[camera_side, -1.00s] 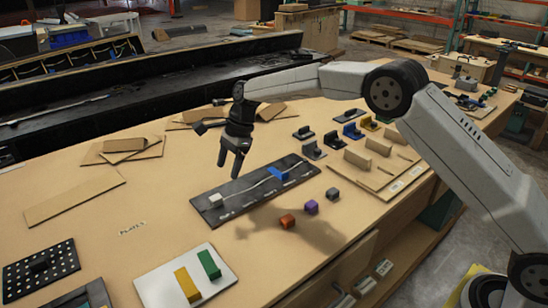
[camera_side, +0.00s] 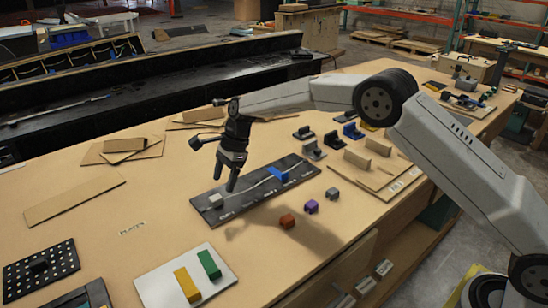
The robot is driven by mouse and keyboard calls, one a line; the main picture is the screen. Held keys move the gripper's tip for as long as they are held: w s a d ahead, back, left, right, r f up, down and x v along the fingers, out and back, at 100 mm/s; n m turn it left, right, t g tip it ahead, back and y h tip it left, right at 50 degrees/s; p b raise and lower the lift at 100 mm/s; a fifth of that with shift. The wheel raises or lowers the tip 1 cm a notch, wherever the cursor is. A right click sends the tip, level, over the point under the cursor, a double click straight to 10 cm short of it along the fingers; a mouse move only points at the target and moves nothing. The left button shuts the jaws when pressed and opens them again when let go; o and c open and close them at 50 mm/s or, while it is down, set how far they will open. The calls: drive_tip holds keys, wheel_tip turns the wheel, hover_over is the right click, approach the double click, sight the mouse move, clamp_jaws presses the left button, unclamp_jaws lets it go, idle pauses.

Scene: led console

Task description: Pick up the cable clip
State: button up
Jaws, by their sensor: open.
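A dark board (camera_side: 240,206) lies on the table with a pale cable (camera_side: 250,188) along it. A light grey block (camera_side: 216,201) sits at its left end and a blue block (camera_side: 277,174) toward its right. Three small clip-like pieces lie loose in front of the board: an orange-brown one (camera_side: 287,221), a purple one (camera_side: 311,207) and a grey one (camera_side: 332,194). I cannot tell which piece is the cable clip. My gripper (camera_side: 225,184) points down over the left half of the board, open and empty, just behind and above the light grey block in the picture.
A white plate (camera_side: 158,289) with a yellow block (camera_side: 187,285) and a green block (camera_side: 209,264) is at the front. A perforated black plate (camera_side: 60,261) is at the left. Several dark and blue brackets stand behind the board's right end. The table left of the board is mostly clear.

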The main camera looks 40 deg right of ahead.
sight(221, 192)
drive_tip(key=shift+x, duration=2.1)
drive_tip(key=shift+s, duration=0.1)
clamp_jaws()
